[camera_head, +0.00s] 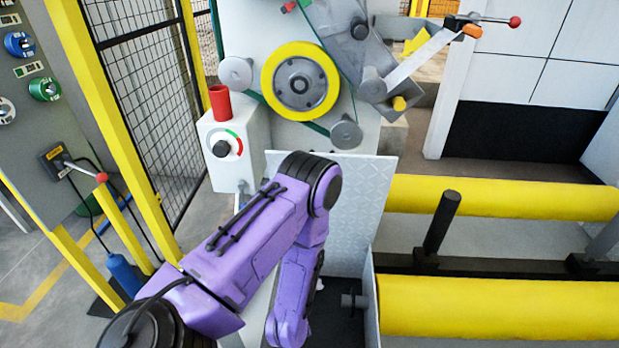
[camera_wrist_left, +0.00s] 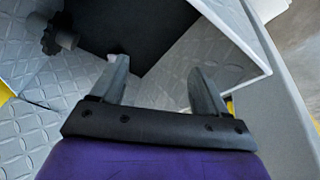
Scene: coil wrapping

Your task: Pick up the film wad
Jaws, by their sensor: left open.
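A small whitish scrap, likely the film wad (camera_wrist_left: 115,58), shows in the left wrist view at the tip of my gripper's left-hand finger, against a dark floor. Most of it is hidden or too small to make out. A matching pale spot (camera_head: 320,284) shows in the head view just right of my purple left arm. My left gripper (camera_wrist_left: 157,72) is open, its two fingers apart with nothing visible between them. I cannot tell whether a finger touches the scrap. In the head view my left arm hides the gripper itself. My right gripper is in neither view.
Diamond-plate metal walls (camera_head: 352,195) stand around the dark floor (camera_head: 335,322), close to my arm. A dark knob (camera_wrist_left: 55,35) sticks out from a wall. Yellow rollers (camera_head: 500,308) lie to the right. A machine with a yellow-rimmed wheel (camera_head: 322,84) and a red cup (camera_head: 220,102) stand behind.

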